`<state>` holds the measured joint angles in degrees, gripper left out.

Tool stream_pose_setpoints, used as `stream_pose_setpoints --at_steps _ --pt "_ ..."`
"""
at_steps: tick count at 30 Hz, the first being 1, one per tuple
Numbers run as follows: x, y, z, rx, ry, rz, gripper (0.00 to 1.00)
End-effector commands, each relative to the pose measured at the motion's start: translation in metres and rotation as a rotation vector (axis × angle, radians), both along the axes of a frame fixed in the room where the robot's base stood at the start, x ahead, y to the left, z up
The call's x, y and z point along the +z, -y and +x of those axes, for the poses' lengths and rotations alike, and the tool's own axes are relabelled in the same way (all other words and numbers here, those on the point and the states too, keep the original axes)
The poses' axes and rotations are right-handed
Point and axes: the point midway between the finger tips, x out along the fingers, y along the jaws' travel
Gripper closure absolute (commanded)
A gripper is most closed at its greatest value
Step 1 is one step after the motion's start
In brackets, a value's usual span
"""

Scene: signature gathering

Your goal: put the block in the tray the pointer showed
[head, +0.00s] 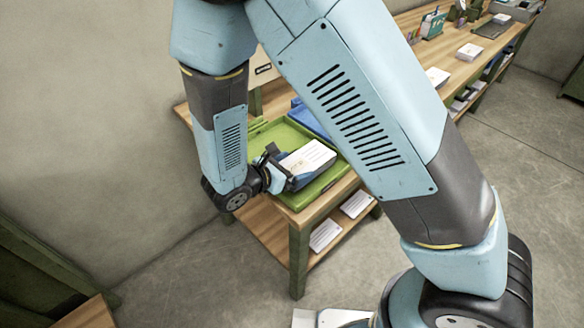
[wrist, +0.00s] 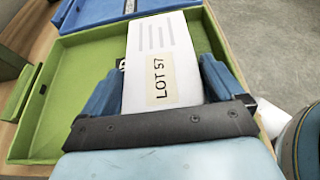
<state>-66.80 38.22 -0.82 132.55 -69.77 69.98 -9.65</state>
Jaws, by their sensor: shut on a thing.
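A white block (wrist: 165,60) with printed lines and a label reading "LOT 57" sits between the blue fingers of my gripper (wrist: 160,88). My gripper is shut on it, and it also shows in the head view (head: 306,157). The block is over the green tray (wrist: 84,66), which lies on the wooden table and also shows in the head view (head: 297,201). Whether the block touches the tray floor I cannot tell. A blue tray (wrist: 98,10) lies just beyond the green one and is partly hidden in the head view (head: 308,120). No pointer is seen.
The wooden table (head: 343,186) has a lower shelf with paper stacks (head: 356,204). A long bench (head: 462,72) with papers and boxes runs to the upper right. A wall is on the left. Open floor lies to the right.

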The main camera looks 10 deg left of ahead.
Motion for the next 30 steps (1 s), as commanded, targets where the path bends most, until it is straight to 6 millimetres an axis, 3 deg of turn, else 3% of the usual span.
stream_pose_setpoints --at_steps 8,9,10,20,30 --pt "-0.005 0.000 0.000 -0.001 0.001 0.001 0.48" --pt "-0.005 0.000 0.000 -0.001 0.000 0.002 0.02" --pt "-0.005 0.000 0.000 -0.001 0.000 0.002 0.00" --pt "-0.003 -0.004 -0.004 0.000 0.001 0.002 0.00" --pt "0.019 -0.038 -0.044 0.001 0.002 0.003 0.00"
